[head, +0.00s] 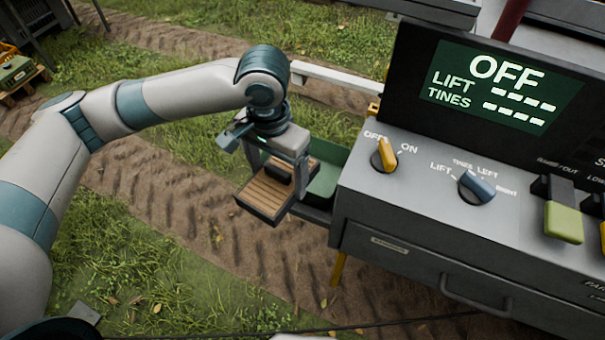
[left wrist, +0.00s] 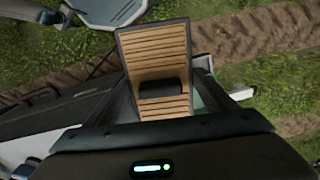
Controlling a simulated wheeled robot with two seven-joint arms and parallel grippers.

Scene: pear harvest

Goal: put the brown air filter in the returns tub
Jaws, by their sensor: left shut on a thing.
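The brown air filter (head: 262,196) is a flat, ribbed block with a dark frame. My left gripper (head: 285,180) is shut on it and holds it in the air, slightly tilted, to the left of the control console. In the left wrist view the filter (left wrist: 155,52) extends away from the gripper, with a black block on its face. A green tub (head: 328,180), likely the returns tub, is fixed at the console's left side, right behind the gripper. The gripper and filter hide part of it. My right gripper is not in view.
The grey console (head: 420,205) fills the right side, with an orange knob (head: 384,155), a blue knob (head: 477,187), a green lever (head: 563,222) and a screen (head: 500,90) reading OFF. A white rail (head: 335,80) runs behind the gripper. Grass and rutted soil lie below.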

